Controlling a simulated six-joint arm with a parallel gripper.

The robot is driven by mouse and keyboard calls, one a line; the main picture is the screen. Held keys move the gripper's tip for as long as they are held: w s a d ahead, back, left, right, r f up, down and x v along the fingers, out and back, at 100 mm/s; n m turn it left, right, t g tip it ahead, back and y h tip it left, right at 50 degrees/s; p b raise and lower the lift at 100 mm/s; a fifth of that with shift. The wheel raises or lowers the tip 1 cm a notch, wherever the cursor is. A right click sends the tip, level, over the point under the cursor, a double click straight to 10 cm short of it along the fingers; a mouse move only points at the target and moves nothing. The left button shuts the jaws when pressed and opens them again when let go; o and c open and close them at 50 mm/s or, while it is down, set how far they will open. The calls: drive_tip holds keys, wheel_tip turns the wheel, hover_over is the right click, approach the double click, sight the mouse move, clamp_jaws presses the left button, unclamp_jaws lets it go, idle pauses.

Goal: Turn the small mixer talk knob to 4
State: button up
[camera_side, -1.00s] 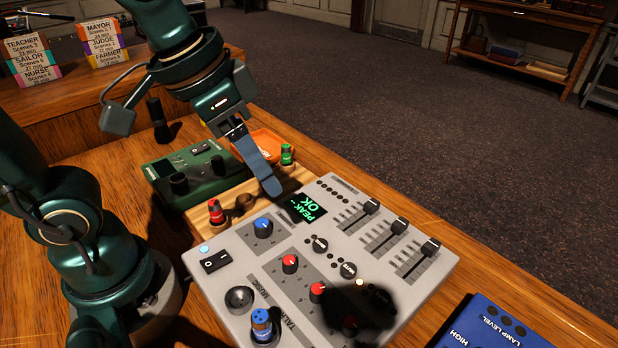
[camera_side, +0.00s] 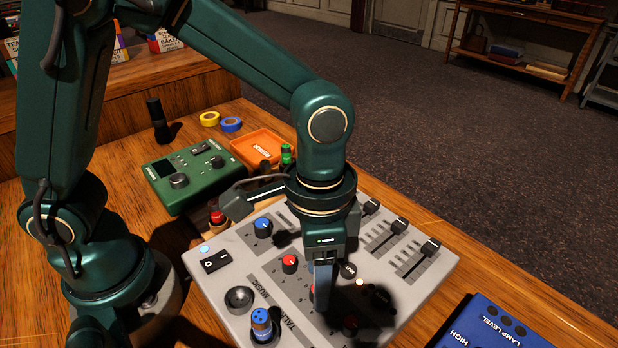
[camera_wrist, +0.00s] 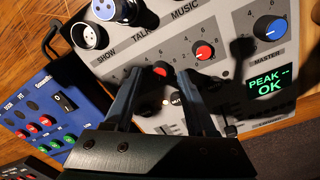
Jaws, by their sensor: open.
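The grey mixer (camera_side: 262,310) lies on the wooden desk; it also shows in the wrist view (camera_wrist: 222,20). In the wrist view the small red talk knob (camera_wrist: 160,69) sits below the TALK label, between my gripper's (camera_wrist: 158,82) two fingers. The fingers are open, one to each side of the knob; whether they touch it I cannot tell. Its pointer and setting are not readable. In the side view my gripper (camera_side: 322,302) points down over the mixer and hides most of the talk knob.
The red music knob (camera_wrist: 203,52) is close on the right. A red knob (camera_side: 350,325) sits in shadow nearer the front. A blue plug (camera_side: 262,322) stands up from the mixer. Faders (camera_side: 398,226) line the right. A blue box (camera_wrist: 45,110) is nearby.

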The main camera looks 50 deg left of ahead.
drive_tip(key=shift+f, duration=0.75)
clamp_jaws()
drive_tip(key=shift+m, duration=0.3)
